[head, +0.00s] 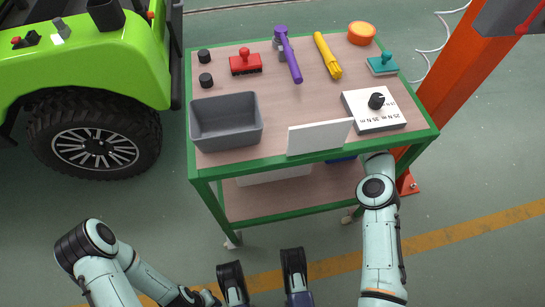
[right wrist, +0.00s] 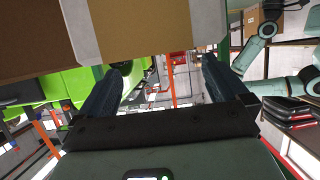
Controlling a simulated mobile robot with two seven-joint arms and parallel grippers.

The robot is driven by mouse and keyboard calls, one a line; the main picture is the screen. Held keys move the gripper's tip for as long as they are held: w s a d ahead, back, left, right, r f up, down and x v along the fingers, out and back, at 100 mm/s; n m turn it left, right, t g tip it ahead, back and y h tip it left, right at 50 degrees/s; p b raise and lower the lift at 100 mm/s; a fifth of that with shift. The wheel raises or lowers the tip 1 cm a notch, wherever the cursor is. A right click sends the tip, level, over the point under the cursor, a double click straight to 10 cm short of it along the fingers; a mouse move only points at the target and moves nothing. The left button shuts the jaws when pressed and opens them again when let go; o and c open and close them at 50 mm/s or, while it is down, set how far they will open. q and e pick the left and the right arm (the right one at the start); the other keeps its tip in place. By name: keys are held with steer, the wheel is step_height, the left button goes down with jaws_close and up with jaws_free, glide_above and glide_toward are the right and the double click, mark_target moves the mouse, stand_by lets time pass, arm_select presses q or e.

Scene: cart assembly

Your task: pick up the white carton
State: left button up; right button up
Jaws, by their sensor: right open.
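A white box-shaped thing (head: 272,176), which may be the white carton, sits on the cart's lower shelf, mostly hidden by the tabletop. A flat white panel (head: 318,137) stands at the tabletop's front edge. My right arm reaches the cart's front right; its gripper is hidden in the head view. In the right wrist view, my right gripper (right wrist: 160,90) is open, with nothing visible between its fingers. A brown surface with a pale band (right wrist: 130,30) lies close beyond it; I cannot tell what it is. My left gripper (head: 264,270) is open and empty, in front of the cart.
The green-framed cart (head: 215,165) carries a grey bin (head: 226,122), a white torque box (head: 372,122), a red stamp-like tool (head: 245,64), a teal one (head: 382,65), and purple and yellow tools. A green vehicle (head: 150,60) stands left, an orange post (head: 455,85) right. The front floor is clear.

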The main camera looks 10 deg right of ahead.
steer(key=shift+s+a+f, duration=0.1)
steer(key=shift+a+f, duration=0.15)
steer(key=shift+a, duration=0.45)
steer(key=x, duration=0.5)
steer(key=shift+a, duration=0.1)
steer(key=c, duration=1.7)
steer(key=shift+r, duration=0.1)
steer(key=shift+r, duration=0.15)
